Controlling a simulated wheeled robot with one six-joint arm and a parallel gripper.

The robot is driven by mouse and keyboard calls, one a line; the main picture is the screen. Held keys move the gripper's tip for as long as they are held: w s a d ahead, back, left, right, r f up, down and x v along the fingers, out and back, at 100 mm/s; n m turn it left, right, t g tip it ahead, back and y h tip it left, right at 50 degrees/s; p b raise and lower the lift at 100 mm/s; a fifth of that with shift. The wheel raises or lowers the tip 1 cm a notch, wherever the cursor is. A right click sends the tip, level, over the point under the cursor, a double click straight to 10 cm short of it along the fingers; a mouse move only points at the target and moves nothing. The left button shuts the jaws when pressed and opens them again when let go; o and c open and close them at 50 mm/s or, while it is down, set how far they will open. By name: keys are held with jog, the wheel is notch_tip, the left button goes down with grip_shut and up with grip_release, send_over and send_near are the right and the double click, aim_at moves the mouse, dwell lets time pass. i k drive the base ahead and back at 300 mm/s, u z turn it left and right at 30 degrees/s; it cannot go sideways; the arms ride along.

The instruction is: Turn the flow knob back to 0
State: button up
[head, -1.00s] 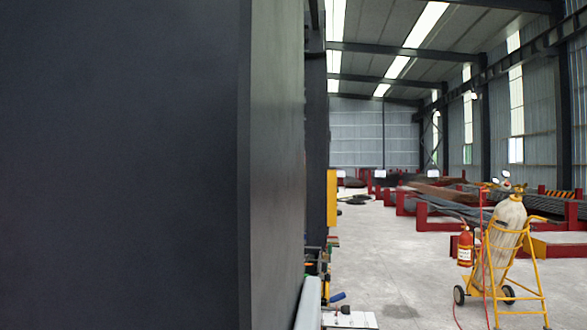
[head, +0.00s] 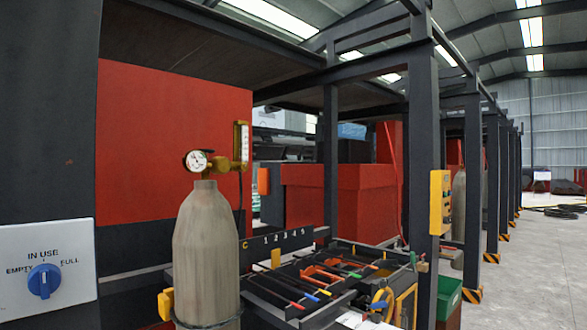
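In the head view a grey gas cylinder (head: 207,255) stands upright at the left front. On its top sits a brass regulator (head: 215,168) with a round white dial gauge (head: 199,161) on its left and an upright flow tube (head: 241,143) on its right. I cannot make out a separate flow knob on the regulator, nor the reading on the tube. A blue knob (head: 43,281) is on a white plate marked EMPTY, IN USE and FULL; its pointer is roughly upright, towards IN USE. My gripper is not in view.
Right of the cylinder is a rack of trays (head: 318,275) with coloured handles. Dark steel posts (head: 424,150) and a green bin (head: 448,300) stand beyond it. A red panel (head: 172,130) is behind the cylinder. Open concrete floor (head: 545,270) lies at the right.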

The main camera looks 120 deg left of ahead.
aim_at(241, 167)
jog(key=i, duration=0.25)
jog(key=u, duration=4)
jog(key=i, duration=0.45)
jog(key=z, duration=0.05)
jog(key=k, duration=1.25)
jog(key=z, duration=0.7)
jog(key=i, duration=1.25)
jog(key=u, duration=0.55)
jog(key=i, duration=0.45)
jog(key=u, duration=0.45)
